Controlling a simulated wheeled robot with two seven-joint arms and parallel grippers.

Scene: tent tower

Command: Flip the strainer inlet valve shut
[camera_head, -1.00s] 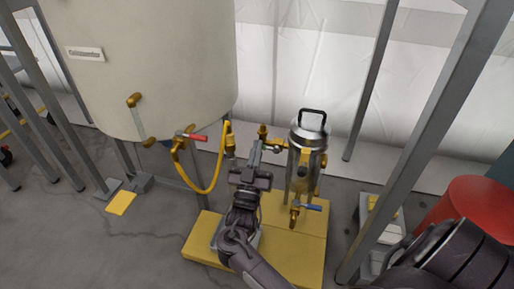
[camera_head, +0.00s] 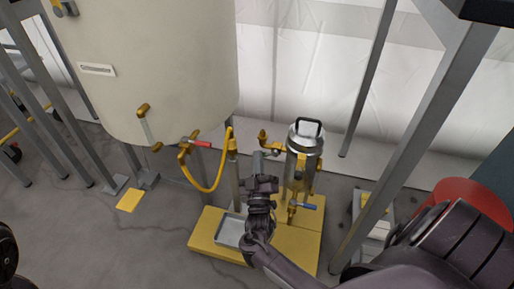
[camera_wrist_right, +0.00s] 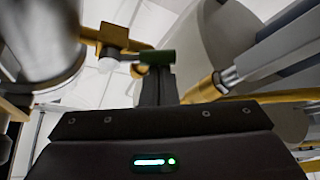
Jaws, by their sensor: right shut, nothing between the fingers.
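The strainer (camera_head: 303,150) is a shiny metal canister with a black top handle, upright on a yellow platform. A brass inlet pipe (camera_head: 274,145) runs from its left side and ends in an elbow. In the right wrist view, a green valve handle (camera_wrist_right: 157,56) sits by the brass pipe (camera_wrist_right: 112,37), just at the fingertips; I cannot tell whether they touch. My right gripper (camera_head: 258,157) is shut and empty, left of the strainer and just below the inlet pipe. It also shows in the wrist view (camera_wrist_right: 157,85). In the head view the green handle is not clear. My left gripper is not in view.
A large cream tank (camera_head: 150,70) with a red-handled valve (camera_head: 197,143) stands left. A yellow hose (camera_head: 212,180) hangs between it and a post. A blue-handled valve (camera_head: 304,206) is low on the strainer. Grey frame posts (camera_head: 415,130) and a red drum (camera_head: 455,192) stand right.

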